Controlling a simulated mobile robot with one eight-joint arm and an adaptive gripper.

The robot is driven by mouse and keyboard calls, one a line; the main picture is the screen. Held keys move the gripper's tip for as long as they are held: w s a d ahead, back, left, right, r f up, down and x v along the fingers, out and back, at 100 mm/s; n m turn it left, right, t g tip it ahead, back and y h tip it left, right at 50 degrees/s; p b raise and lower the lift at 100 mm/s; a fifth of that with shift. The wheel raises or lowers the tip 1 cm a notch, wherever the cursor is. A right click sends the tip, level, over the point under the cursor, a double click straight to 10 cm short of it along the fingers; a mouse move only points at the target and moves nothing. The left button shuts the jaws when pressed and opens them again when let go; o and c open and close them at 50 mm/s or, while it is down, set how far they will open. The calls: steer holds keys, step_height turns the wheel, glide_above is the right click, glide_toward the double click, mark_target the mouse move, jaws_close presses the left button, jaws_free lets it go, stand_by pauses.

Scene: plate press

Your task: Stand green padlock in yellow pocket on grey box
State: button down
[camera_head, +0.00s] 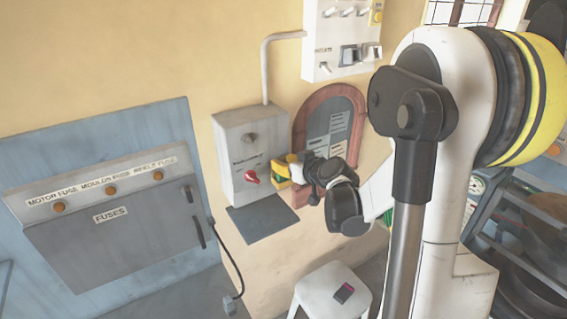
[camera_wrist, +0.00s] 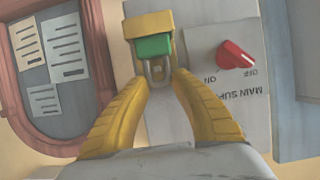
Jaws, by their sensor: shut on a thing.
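The grey box (camera_head: 238,135) hangs on the wall and has a red knob (camera_head: 251,177); it also shows upside down in the wrist view (camera_wrist: 215,22). The yellow pocket (camera_head: 282,182) is on its side and shows at the top of the wrist view (camera_wrist: 148,21). The green padlock (camera_wrist: 154,46) is at the pocket, framed by its yellow edges, with its metal shackle towards me. I cannot tell how deep it sits. My gripper (camera_wrist: 158,76) is shut on the padlock at its shackle end.
A dark shelf (camera_head: 262,219) juts out below the box. A red-framed notice board (camera_head: 298,125) is close to its right. A white stool (camera_head: 325,286) with a small dark item stands below. A fuse cabinet (camera_head: 120,225) is at the left.

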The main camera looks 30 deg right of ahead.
steer(key=shift+f, duration=0.2)
steer(key=c, duration=1.2)
jaws_free()
steer(key=shift+o, duration=0.2)
steer(key=shift+r, duration=0.15)
